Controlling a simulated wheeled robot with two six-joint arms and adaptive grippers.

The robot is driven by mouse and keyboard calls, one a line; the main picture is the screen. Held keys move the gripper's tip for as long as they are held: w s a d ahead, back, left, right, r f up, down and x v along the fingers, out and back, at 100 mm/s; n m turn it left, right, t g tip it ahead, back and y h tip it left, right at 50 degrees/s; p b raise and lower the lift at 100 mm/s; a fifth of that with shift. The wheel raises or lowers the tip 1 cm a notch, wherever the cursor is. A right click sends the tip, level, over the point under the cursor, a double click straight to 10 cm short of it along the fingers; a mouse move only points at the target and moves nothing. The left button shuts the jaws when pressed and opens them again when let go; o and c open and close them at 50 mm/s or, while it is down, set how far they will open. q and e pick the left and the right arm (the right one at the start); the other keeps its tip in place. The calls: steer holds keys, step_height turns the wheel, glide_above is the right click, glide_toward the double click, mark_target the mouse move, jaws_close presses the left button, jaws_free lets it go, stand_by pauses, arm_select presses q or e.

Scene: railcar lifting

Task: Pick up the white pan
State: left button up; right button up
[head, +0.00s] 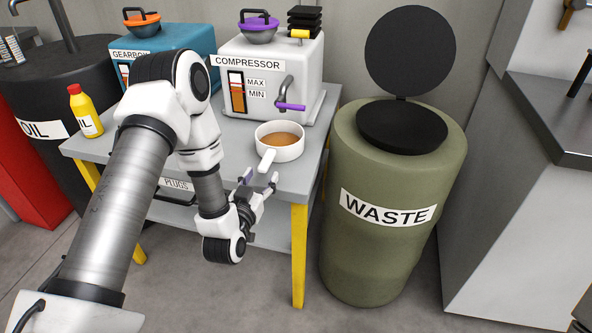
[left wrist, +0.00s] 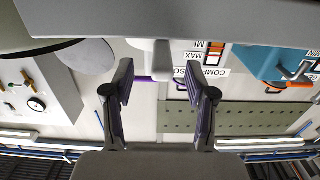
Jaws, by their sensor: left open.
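The white pan (head: 280,143) stands upright on the grey table (head: 235,140), in front of the compressor, with brown liquid inside. Its short white handle points toward the table's front edge. My left gripper (head: 259,182) is open and empty at that front edge, just short of the handle and apart from it. In the left wrist view, which is upside down, the two fingers of my left gripper (left wrist: 160,90) are spread, with a pale piece that looks like the handle (left wrist: 158,60) beyond them. My right gripper is not in view.
The white compressor (head: 270,85) stands behind the pan, and the blue gearbox (head: 175,55) stands to its left. A yellow bottle (head: 84,112) is at the table's left. A green waste bin (head: 390,240) with its lid raised stands right of the table.

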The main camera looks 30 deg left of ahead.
mark_target(272, 150)
arm_select(q)
steer(key=shift+w, duration=0.2)
steer(key=x, duration=0.5)
steer(key=r+x, duration=0.1)
steer(key=x, duration=0.1)
steer(key=shift+w+a+r, duration=0.1)
steer(key=shift+w+a, duration=0.1)
steer(key=shift+w, duration=0.05)
jaws_close()
